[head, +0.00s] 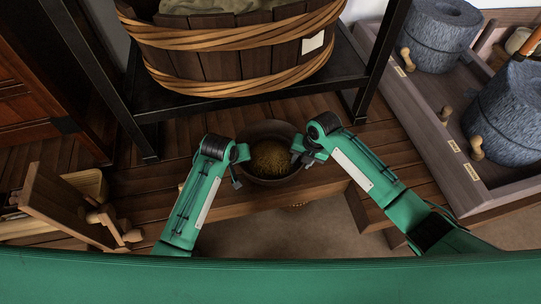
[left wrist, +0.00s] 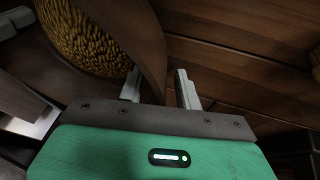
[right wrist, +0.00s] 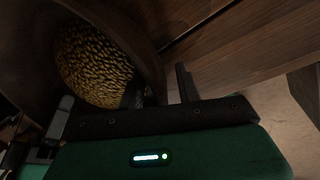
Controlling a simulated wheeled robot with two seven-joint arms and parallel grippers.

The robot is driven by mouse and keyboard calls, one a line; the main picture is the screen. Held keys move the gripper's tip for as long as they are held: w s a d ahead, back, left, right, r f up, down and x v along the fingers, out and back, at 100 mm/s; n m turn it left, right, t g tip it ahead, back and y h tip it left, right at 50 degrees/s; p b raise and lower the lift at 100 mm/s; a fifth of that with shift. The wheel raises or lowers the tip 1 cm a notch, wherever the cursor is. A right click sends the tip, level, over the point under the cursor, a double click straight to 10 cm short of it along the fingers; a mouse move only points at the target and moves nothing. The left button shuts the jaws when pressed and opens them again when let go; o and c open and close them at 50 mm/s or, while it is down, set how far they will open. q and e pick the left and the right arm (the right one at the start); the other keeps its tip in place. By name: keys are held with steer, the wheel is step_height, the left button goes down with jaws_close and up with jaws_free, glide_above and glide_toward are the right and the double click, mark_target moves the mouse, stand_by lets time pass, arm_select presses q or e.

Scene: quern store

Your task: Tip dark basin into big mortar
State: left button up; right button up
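The dark basin (head: 251,131), a round brown bowl with yellow-brown grain (head: 270,158) inside, stands upright on the wooden bench. My left gripper (head: 237,168) is at its left rim, and my right gripper (head: 301,155) at its right rim. In the left wrist view, the open fingers (left wrist: 158,90) straddle the basin wall (left wrist: 142,40), one inside and one outside. In the right wrist view, the open fingers (right wrist: 160,90) straddle the wall (right wrist: 135,40) likewise, with a gap outside it. I cannot make out a big mortar for certain.
A large wooden tub (head: 230,50) with cloth stands on a black-framed stand (head: 255,103) behind the basin. Blue-grey stone querns (head: 437,35) sit in a wooden tray (head: 425,120) at right. A wooden stand with pegs (head: 72,208) is at left. Floor (head: 290,235) shows in front of the bench.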

arm_select(q)
steer(key=shift+c, duration=0.2)
arm_select(e)
steer(key=shift+c, duration=0.2)
arm_select(q)
jaws_close()
arm_select(e)
jaws_close()
arm_select(q)
steer(key=shift+r, duration=0.1)
arm_select(e)
steer(key=shift+r, duration=0.1)
